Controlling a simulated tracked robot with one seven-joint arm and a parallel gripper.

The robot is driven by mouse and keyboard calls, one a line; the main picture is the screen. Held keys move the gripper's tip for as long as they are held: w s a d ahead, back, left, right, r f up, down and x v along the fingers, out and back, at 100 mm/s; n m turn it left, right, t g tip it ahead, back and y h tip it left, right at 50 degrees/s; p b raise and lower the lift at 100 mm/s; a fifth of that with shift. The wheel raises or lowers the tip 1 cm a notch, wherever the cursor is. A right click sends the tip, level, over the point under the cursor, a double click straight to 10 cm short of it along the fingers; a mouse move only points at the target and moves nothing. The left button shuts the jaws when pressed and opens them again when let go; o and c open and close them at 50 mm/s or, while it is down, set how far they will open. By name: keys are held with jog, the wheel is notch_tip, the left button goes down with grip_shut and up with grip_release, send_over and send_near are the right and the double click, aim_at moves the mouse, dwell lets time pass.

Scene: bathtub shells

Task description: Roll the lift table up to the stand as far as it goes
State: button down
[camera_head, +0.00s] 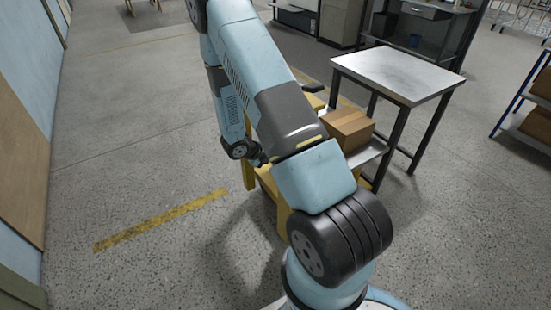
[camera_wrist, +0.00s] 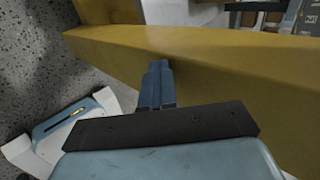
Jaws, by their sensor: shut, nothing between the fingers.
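The lift table (camera_head: 249,180) is yellow and mostly hidden behind my arm in the head view. Its yellow bar (camera_wrist: 200,50) crosses the wrist view. I take the stand (camera_head: 398,72) to be the table with a pale worn top and dark legs, just right of the yellow frame. How much gap lies between them is hidden. My gripper (camera_wrist: 157,72) is shut and empty, its fingertips at the face of the yellow bar; I cannot tell whether they touch. In the head view my gripper (camera_head: 258,159) shows only partly, at the frame's left side.
A cardboard box (camera_head: 348,128) sits beside the stand's near legs, by a grey surface (camera_head: 368,154). A yellow floor stripe (camera_head: 160,220) lies at left. Open floor spreads left, beside a wall (camera_head: 30,110). Shelving (camera_head: 525,110) stands at right, a workbench (camera_head: 420,30) behind.

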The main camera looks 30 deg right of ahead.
jog(key=w+a+f+v, duration=0.1)
jog(key=a+f+v, duration=0.1)
jog(key=v, duration=1.1)
jog(key=s+d+r+m+y, duration=0.15)
jog(key=s+r+m, duration=0.25)
jog(key=r+m, duration=0.65)
jog(key=s+d+r+m+y, duration=0.15)
jog(key=s+r+m, duration=0.45)
jog(key=r, duration=0.7)
jog(key=s+a+r+m+t+y, duration=0.2)
jog(key=s+r+m+y, duration=0.1)
jog(key=s+r+m, duration=0.5)
jog(key=s+a+r+m+t+y, duration=0.2)
jog(key=s+r+m, duration=0.6)
jog(key=m, duration=0.4)
jog(key=shift+s+a+r+t+y, duration=0.4)
jog(key=shift+a+y, duration=0.2)
jog(key=shift+y, duration=0.1)
jog(key=shift+m, duration=0.25)
